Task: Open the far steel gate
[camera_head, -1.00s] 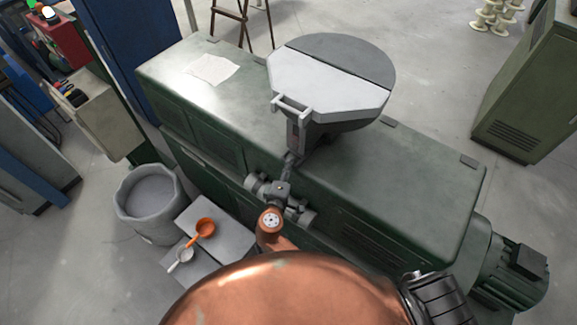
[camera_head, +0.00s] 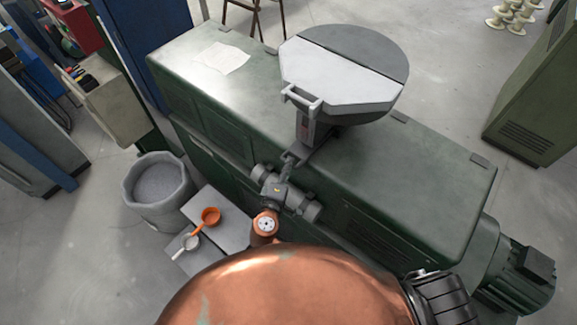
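A grey hopper stands on the green machine, with a round lid that is part light grey (camera_head: 330,78) and part dark grey (camera_head: 365,47). A bar handle (camera_head: 302,98) sits on the lid's near left edge. The hopper's neck (camera_head: 318,130) carries a small label. I cannot make out which part is the far steel gate. My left gripper is out of view.
The green machine (camera_head: 430,185) fills the middle, with a paper sheet (camera_head: 222,58) on top and a motor (camera_head: 520,275) at its right end.

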